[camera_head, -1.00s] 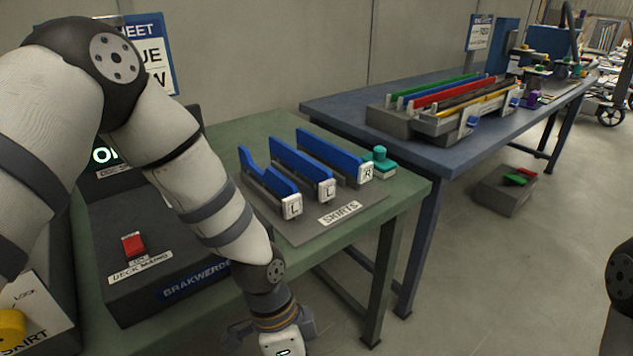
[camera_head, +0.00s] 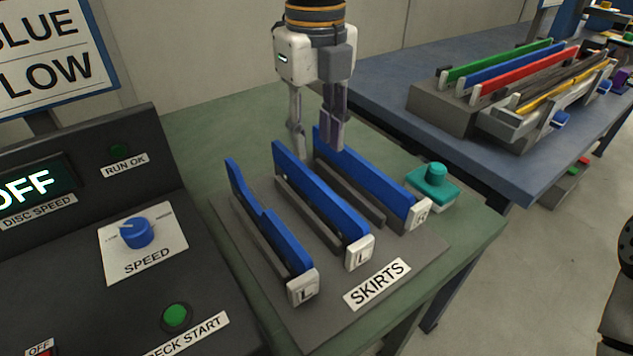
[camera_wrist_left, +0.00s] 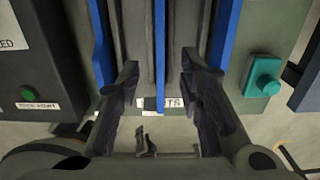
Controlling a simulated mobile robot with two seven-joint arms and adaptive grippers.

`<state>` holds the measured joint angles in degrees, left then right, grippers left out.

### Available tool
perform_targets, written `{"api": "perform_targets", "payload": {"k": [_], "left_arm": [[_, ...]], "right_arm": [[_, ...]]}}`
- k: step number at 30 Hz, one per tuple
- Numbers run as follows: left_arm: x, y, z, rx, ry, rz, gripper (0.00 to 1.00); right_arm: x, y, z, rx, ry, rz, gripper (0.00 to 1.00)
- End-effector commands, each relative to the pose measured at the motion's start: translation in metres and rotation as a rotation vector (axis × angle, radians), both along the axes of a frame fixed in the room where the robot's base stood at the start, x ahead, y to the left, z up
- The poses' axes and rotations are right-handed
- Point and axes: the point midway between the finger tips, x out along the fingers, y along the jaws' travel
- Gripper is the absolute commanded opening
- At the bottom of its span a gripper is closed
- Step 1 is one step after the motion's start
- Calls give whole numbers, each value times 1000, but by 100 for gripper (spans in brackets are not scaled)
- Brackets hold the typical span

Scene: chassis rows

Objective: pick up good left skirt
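Three blue skirts stand on edge in the grey rack (camera_head: 335,325) labelled SKIRTS. The left one (camera_head: 285,240), tagged L, has a step cut in its top edge. The middle one (camera_head: 325,205), also tagged L, has a straight, whole top edge. The right one (camera_head: 375,180) is tagged R. My left gripper (camera_head: 316,152) points down, open and empty, over the far part of the rack near the middle and right skirts. In the left wrist view the middle skirt (camera_wrist_left: 160,50) runs between the open fingers (camera_wrist_left: 160,85). My right gripper is out of view.
A teal button (camera_head: 435,180) stands right of the rack. A dark control panel (camera_head: 90,260) with a speed knob (camera_head: 137,233) is on the left. The blue table (camera_head: 480,165) behind holds more coloured strips in a grey holder (camera_head: 430,108).

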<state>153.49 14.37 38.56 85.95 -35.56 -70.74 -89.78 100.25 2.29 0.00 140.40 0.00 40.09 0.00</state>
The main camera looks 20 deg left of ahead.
Motion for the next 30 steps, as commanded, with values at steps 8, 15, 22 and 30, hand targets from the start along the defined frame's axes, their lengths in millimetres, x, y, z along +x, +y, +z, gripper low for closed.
{"api": "perform_targets", "payload": {"k": [8, 15, 22, 30], "left_arm": [[0, 0, -47, 0, 4, 1, 33], [1, -1, -89, 0, 1, 1, 33], [1, -1, -92, 0, -2, 1, 33], [1, -1, -92, 0, -2, 1, 0]], "right_arm": [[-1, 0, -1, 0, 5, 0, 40], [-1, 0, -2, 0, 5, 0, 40], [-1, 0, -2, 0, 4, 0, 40], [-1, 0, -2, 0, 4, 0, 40]]}}
